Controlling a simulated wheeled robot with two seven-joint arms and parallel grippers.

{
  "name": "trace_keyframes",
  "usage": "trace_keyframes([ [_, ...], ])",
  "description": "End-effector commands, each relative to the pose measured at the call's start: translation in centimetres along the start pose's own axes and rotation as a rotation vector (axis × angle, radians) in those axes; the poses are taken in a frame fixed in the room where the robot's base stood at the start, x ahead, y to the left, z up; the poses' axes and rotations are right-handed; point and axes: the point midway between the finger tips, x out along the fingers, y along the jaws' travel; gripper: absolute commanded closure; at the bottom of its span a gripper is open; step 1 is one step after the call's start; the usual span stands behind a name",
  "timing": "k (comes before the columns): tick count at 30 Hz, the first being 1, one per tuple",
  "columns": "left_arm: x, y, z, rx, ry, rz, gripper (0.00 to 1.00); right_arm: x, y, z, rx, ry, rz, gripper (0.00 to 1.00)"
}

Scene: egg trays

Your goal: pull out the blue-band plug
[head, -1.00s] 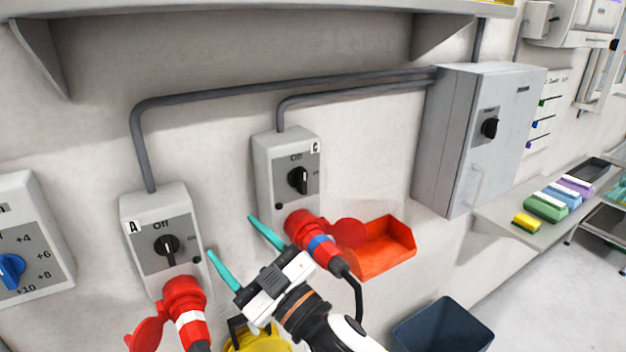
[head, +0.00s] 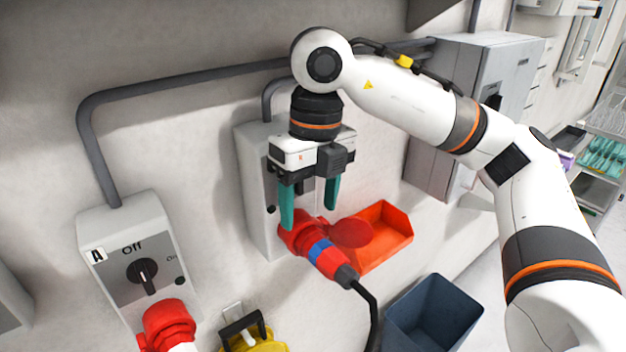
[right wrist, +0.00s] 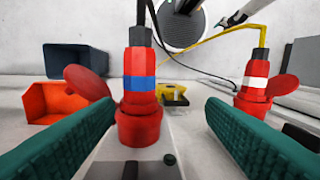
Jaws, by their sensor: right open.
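The blue-band plug (head: 327,257) is red with a blue ring and sits in the red socket below box C (head: 257,190). Its black cable hangs down from its rear. My right gripper (head: 309,215) is open, pointing down just above the socket, with its teal fingers in front of the box. In the right wrist view the blue-band plug (right wrist: 139,83) stands between the two open fingers (right wrist: 155,140), farther out than their tips. The fingers do not visibly grip it. The switch of box C is mostly hidden behind my gripper. My left gripper is not in view.
Box A (head: 125,235) has its switch at Off and a red socket below; its white-band plug (right wrist: 256,75) shows in the right wrist view. A red lid (head: 351,233) and orange bin (head: 385,238) are close right of the plug. A dark blue bin (head: 435,315) stands lower right.

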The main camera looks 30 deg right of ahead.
Motion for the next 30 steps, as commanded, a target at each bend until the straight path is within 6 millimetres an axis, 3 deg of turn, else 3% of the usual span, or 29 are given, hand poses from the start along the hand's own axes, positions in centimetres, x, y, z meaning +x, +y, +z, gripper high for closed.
trace_keyframes([
  [3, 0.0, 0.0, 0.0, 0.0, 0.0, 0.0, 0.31, -0.9, 1.8, 0.2, 0.047, 0.005, 0.073, 0.35],
  [7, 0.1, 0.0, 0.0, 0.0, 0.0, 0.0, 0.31, -0.3, 2.2, 0.3, 0.056, 0.002, 0.087, 0.35],
  [20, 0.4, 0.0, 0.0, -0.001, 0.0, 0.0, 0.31, 6.1, 2.6, 0.4, 0.051, -0.002, 0.083, 0.35],
  [30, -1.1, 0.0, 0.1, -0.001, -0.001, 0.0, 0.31, 10.2, 3.0, 0.3, 0.052, 0.002, 0.083, 0.35],
])
